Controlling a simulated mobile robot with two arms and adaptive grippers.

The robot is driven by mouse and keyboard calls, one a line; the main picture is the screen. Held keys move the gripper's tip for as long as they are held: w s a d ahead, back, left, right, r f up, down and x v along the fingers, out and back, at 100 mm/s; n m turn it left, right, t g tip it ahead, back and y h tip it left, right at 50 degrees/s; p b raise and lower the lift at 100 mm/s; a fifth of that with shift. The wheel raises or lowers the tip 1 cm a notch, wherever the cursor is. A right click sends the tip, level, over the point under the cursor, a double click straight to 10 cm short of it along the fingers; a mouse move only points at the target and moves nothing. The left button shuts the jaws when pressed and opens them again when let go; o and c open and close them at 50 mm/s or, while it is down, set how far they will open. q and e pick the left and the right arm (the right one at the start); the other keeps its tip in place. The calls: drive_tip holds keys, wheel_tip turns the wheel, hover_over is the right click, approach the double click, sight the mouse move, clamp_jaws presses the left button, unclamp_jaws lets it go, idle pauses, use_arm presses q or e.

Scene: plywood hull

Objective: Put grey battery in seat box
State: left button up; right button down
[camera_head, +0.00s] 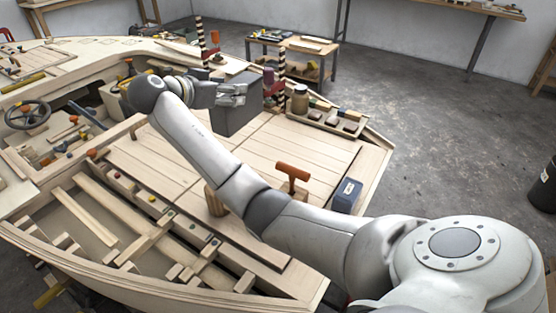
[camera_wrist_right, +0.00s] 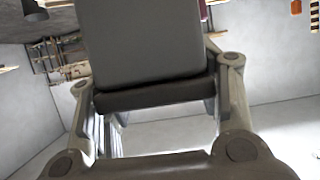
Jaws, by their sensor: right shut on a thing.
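The grey battery (camera_head: 236,119) is a dark grey box at the far side of the planked deck in the head view. My right gripper (camera_head: 232,94) is at its top and shut on it. In the right wrist view the battery (camera_wrist_right: 146,42) fills the space between the two fingers (camera_wrist_right: 155,95), with its broad grey face and darker edge showing. I cannot tell from the head view whether its underside touches the deck. No part is clearly recognisable as the seat box; my right arm hides some of the hull. My left gripper is not in view.
The planked deck (camera_head: 290,145) has an orange T-handle (camera_head: 292,171) and a blue box (camera_head: 346,195) on its right. A jar (camera_head: 299,99) and a parts tray (camera_head: 337,118) stand right of the battery. Open ribbed bays (camera_head: 90,215) lie at left, near a steering wheel (camera_head: 27,115).

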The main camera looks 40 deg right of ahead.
drive_tip(key=shift+d+f+b, duration=0.2)
drive_tip(key=shift+f+b, duration=0.1)
drive_tip(key=shift+f, duration=0.8)
drive_tip(key=shift+d+f, duration=0.15)
drive_tip(key=shift+f, duration=0.1)
drive_tip(key=s+d+f+p, duration=0.3)
drive_tip(key=s+d+f, duration=0.5)
drive_tip(key=d+f, duration=0.3)
drive_tip(key=shift+f+p, duration=0.35)
drive_tip(key=shift+f, duration=0.55)
drive_tip(key=shift+f, duration=0.1)
drive_tip(key=c, duration=0.7)
unclamp_jaws()
